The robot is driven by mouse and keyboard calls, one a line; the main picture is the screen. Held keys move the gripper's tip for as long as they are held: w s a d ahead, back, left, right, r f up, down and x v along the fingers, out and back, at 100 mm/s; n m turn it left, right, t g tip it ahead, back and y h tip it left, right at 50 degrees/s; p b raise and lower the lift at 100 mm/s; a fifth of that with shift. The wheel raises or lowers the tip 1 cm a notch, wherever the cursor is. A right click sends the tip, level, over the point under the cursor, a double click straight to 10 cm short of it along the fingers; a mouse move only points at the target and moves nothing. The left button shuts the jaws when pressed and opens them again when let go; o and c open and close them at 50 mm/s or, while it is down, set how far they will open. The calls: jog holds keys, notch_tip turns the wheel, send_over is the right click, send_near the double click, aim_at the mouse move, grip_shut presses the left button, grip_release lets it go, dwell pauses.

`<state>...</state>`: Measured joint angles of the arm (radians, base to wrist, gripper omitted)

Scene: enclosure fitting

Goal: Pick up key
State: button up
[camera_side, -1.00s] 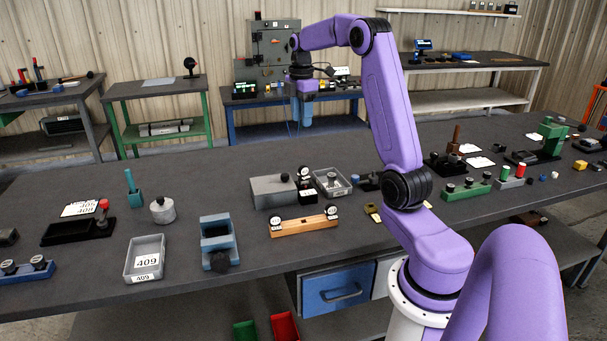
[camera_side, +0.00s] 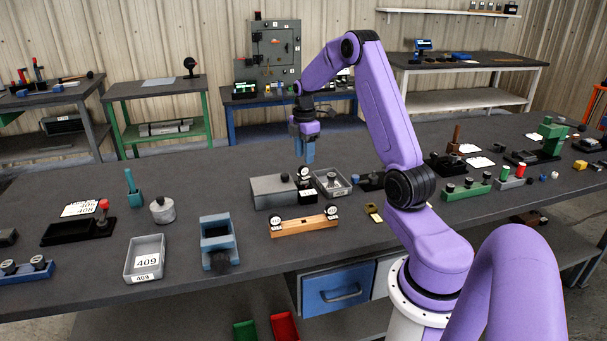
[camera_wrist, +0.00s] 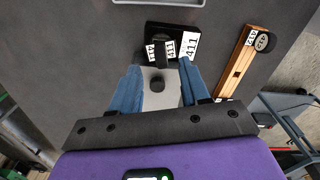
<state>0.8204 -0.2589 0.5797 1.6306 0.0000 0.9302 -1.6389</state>
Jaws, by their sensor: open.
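My gripper (camera_side: 304,158) is open and points down above the bench, over the area of the grey box and black stand. In the wrist view, its blue fingers (camera_wrist: 158,92) stand apart with nothing gripped. The grey box (camera_side: 272,191) with a black knob shows between them in the wrist view (camera_wrist: 157,97), below fingertip level. A black stand (camera_wrist: 152,29) labelled 411 bears tagged pieces just beyond the fingertips; it also shows in the side view (camera_side: 307,197). I cannot make out for certain which piece is the key.
A wooden bar (camera_side: 303,226) with round tags lies in front of the stand. A clear-grey tray (camera_side: 345,188) holding a dark-knobbed piece is right of it. A blue fixture (camera_side: 218,253) and a grey tray (camera_side: 133,275) labelled 409 stand to the left. Bare bench lies behind the box.

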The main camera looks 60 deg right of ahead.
aim_at(304, 166)
notch_tip(304, 166, down, 5)
jog(key=shift+a+f, duration=0.1)
jog(key=shift+a, duration=0.05)
grip_shut()
